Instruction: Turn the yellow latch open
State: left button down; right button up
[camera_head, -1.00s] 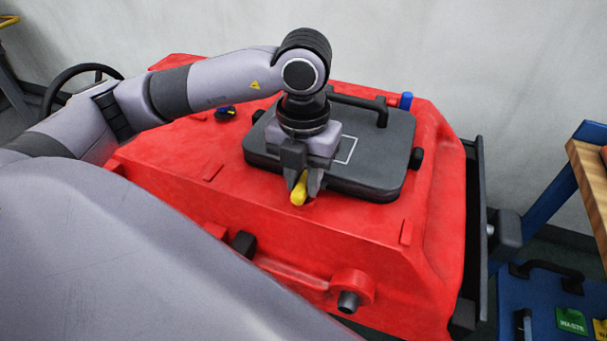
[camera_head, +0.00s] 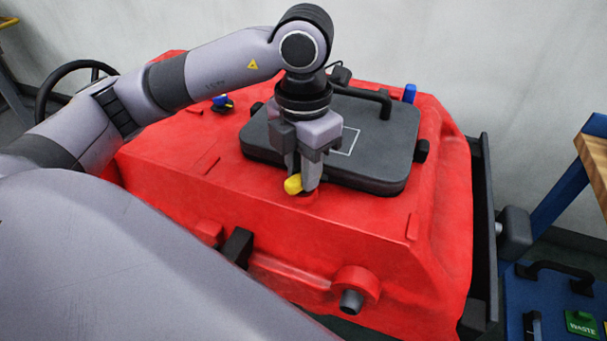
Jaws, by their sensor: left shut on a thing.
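The yellow latch (camera_head: 293,185) sits on the red tank (camera_head: 230,215), at the front edge of the dark grey lid (camera_head: 375,178). Its visible end points left and toward me. My left gripper (camera_head: 305,180) reaches down from above and is shut on the latch; its fingers hide part of it. The lid lies flat and closed on the tank, with a black handle at its back. My right gripper is not in view.
A blue knob (camera_head: 220,101) stands left of the lid and a blue cap (camera_head: 409,93) behind it. A black steering wheel (camera_head: 75,88) is at the far left. A wooden-topped bench (camera_head: 592,165) and a blue bin (camera_head: 555,300) with a green WASTE label are at the right.

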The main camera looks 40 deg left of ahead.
pick_arm(q)
jog(key=m+b, duration=0.3)
jog(key=m, duration=0.2)
jog(key=shift+f+m, duration=0.1)
jog(key=shift+m, duration=0.2)
jog(key=m+b, duration=0.1)
jog(key=m, duration=0.2)
jog(key=shift+m+b, duration=0.4)
jog(key=shift+m, duration=1.6)
jog(key=c, duration=1)
grip_release()
jog(key=shift+o, duration=0.2)
jog(key=shift+r+p, duration=1.25)
jog(key=shift+r, duration=2.45)
